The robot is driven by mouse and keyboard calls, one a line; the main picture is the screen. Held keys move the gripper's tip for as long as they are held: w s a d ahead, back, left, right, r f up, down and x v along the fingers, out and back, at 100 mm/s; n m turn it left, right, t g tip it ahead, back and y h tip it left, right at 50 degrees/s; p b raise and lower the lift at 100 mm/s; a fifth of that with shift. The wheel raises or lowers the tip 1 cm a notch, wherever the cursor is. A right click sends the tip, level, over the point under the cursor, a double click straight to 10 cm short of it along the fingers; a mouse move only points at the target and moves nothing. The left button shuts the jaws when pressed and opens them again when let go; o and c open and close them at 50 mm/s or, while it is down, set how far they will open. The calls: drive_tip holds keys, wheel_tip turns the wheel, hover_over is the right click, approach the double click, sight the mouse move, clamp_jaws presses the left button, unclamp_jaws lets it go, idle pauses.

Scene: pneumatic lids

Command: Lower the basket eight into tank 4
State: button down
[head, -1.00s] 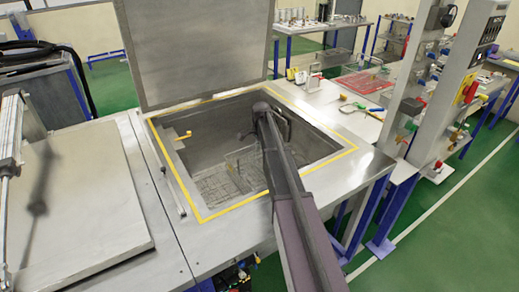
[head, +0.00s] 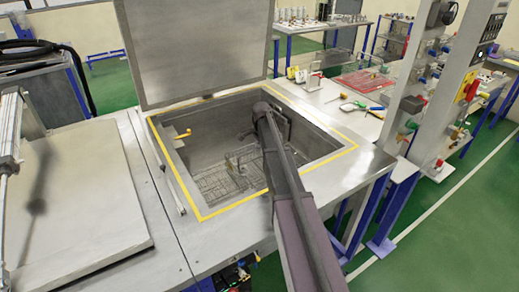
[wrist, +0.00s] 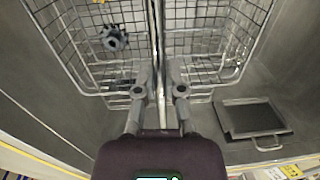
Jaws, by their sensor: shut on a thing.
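In the wrist view, my gripper (wrist: 160,75) is shut on the upright metal handle of a wire basket (wrist: 205,45). A dark toothed part (wrist: 114,38) lies in the basket, left of the handle. In the head view, my arm reaches over the near edge of an open rectangular tank (head: 205,150) with a yellow-marked rim. Wire mesh shows low inside the tank. My arm hides part of the inside, and I cannot tell whether the basket touches the floor. No number is readable on tank or basket.
The tank's large lid (head: 195,50) stands raised behind the opening. A closed flat lid (head: 80,205) lies to the left. A yellow fitting (head: 183,135) is on the left tank wall. A dark framed panel with a handle (wrist: 252,118) is right of the basket. A control post (head: 440,100) stands right.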

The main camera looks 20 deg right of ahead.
drive_tip(key=shift+s, duration=0.1)
drive_tip(key=c, duration=0.7)
unclamp_jaws()
drive_tip(key=shift+f, duration=0.1)
wheel_tip(320, 180, up, 25)
drive_tip(key=p, duration=2.5)
